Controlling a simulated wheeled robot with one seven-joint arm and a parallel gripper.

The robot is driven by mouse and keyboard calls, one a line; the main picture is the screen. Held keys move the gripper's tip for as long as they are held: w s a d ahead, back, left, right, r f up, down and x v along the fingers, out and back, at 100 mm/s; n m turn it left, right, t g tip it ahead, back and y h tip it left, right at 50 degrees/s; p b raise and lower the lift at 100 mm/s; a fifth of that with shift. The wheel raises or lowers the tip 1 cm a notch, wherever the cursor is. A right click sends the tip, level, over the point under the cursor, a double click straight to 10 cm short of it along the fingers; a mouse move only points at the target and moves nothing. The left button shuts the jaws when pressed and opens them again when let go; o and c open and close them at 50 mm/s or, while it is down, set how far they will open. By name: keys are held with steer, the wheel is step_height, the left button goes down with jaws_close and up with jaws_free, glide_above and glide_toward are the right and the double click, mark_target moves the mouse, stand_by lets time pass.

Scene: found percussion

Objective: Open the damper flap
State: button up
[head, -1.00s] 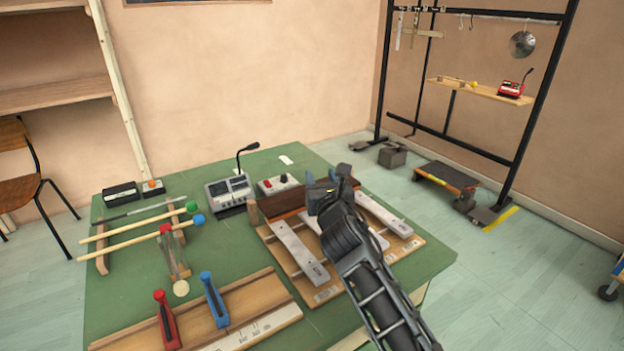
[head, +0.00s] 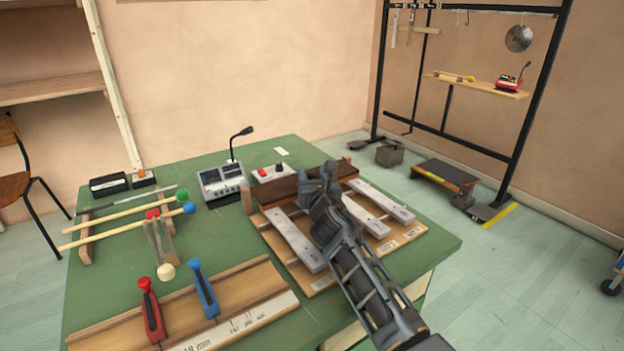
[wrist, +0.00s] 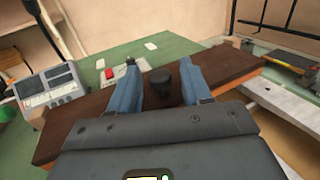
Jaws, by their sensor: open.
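The damper flap is a dark brown board (head: 285,190) between two wooden end posts, along the back of the metal-bar instrument. It lies over or close behind the far ends of the bars; the exact contact is hidden. In the wrist view the flap (wrist: 225,65) stretches across under my gripper. A black round knob (wrist: 160,84) stands on it. My gripper (head: 327,168) is over the flap in the head view and hides part of it. In the wrist view the blue fingers of my gripper (wrist: 160,66) are apart, one on each side of the knob, with visible gaps.
Pale metal bars (head: 292,240) lie in front of the flap on a wooden base. A grey mixer with a microphone (head: 222,182) and a small box with a red knob (head: 272,172) stand behind. Mallets (head: 125,218) and a board with red and blue clamps (head: 205,310) are left.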

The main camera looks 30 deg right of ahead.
steer(key=shift+w+d, duration=0.2)
steer(key=shift+w, duration=0.25)
jaws_close()
stand_by(0.4)
